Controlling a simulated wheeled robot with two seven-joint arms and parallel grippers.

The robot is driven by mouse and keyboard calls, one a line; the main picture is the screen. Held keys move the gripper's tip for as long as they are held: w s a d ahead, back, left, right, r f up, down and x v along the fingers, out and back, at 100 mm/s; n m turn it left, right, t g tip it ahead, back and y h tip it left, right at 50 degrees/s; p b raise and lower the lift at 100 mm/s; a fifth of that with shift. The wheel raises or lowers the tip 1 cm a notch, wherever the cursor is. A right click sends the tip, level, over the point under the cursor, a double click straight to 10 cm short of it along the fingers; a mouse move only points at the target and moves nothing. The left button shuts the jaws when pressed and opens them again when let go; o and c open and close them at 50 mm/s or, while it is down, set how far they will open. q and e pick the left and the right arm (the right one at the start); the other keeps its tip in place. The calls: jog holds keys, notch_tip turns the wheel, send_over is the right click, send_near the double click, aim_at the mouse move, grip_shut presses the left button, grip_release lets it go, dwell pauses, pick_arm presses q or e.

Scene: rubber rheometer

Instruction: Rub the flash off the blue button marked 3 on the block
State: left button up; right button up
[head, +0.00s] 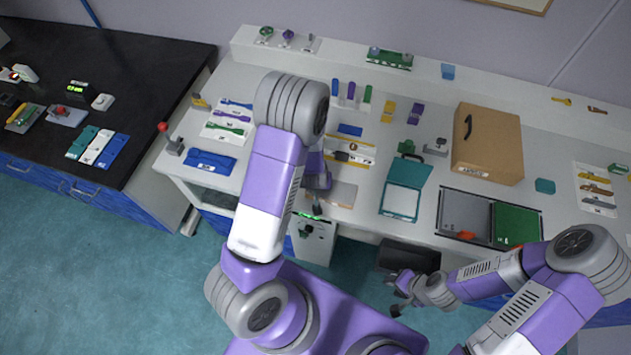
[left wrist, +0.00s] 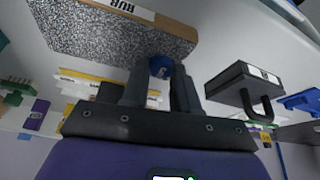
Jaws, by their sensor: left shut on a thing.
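The rubbing block, a grey speckled slab with a tan edge, lies on the white bench in the head view (head: 341,194). In the left wrist view the block (left wrist: 115,38) fills the upper left, with "RUB" on its edge. My left gripper (left wrist: 162,78) is shut on a small blue button (left wrist: 160,66). The button overlaps the block's near edge in the picture; I cannot tell whether they touch. Its mark is too small to read. In the head view my left arm mostly hides the left fingers and the button. My right gripper (head: 397,291) is open and empty, in front of the bench.
A teal case (head: 405,188) stands open right of the block, with a brown box (head: 487,144) farther right. Grey and green mats (head: 466,218) lie near the front edge. In the left wrist view, a dark box with a handle (left wrist: 240,85) is right of the fingers.

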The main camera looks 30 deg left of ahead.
pick_arm(q)
jog(key=shift+f, duration=0.15)
dwell(0.8)
jog(key=o, duration=1)
jog(key=shift+r, duration=0.25)
grip_shut()
jog(key=shift+d, duration=0.1)
